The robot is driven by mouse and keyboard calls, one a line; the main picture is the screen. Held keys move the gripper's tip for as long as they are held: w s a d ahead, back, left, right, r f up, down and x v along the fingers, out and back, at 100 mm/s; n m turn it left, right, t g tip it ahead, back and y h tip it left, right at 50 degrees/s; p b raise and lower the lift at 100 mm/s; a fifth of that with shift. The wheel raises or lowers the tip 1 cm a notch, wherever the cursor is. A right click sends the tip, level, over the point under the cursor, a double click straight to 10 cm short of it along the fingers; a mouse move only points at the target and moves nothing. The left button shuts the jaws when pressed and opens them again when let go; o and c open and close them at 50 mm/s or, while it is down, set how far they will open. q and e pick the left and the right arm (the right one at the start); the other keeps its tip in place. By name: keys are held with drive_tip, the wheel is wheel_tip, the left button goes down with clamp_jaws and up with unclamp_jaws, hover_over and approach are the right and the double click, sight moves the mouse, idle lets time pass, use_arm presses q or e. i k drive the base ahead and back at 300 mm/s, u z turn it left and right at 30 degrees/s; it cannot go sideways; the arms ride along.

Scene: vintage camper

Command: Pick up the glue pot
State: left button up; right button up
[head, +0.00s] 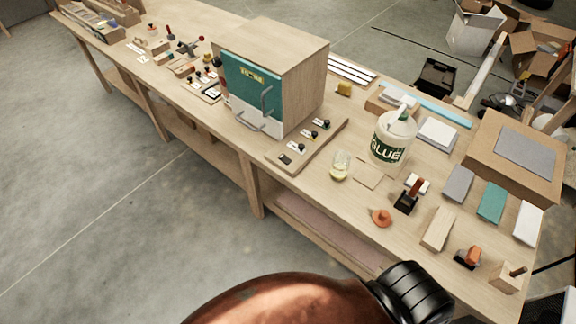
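A small glass jar with pale yellow contents (340,166), which looks like the glue pot, stands upright near the front edge of the wooden workbench (205,120). A big white bottle labelled GLUE (392,140) stands behind it to the right, a little apart. A flat beige square (369,173) lies beside the jar, in front of the bottle. Neither of my grippers shows. Only a copper-coloured arm link of mine with a black ribbed joint shows at the bottom, below the bench's front edge. Nothing holds the jar.
A wooden cabinet with a teal front (278,75) and a board with small knobs (306,146) stand left of the jar. Open floor (110,225) lies left of the bench.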

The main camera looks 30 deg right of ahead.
sight(340, 167)
drive_tip(key=u, duration=0.25)
drive_tip(key=i, duration=1.5)
drive_tip(key=z, duration=2.45)
